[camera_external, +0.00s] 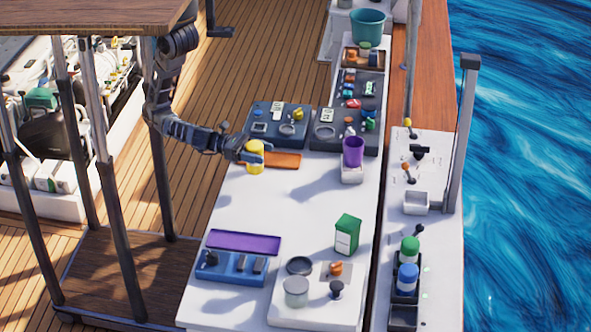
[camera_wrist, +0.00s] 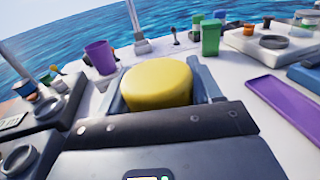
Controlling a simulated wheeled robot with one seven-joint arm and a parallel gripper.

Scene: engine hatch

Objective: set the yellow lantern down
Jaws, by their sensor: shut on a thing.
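The yellow lantern (camera_external: 255,157) is a short yellow cylinder at the far left part of the white counter (camera_external: 260,200), close to an orange mat (camera_external: 284,160). My gripper (camera_external: 250,152) is shut on it from the left side. In the wrist view the lantern (camera_wrist: 157,82) fills the middle, with a grey finger on each side of it. It looks roughly upright. I cannot tell whether its underside touches the counter, the mat or neither.
A purple cup (camera_external: 353,151) stands to the right, and dark panels with knobs (camera_external: 278,122) lie behind. A green box (camera_external: 347,234), a purple mat (camera_external: 243,243) and a blue tray (camera_external: 232,268) are nearer the front. The counter's middle is clear.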

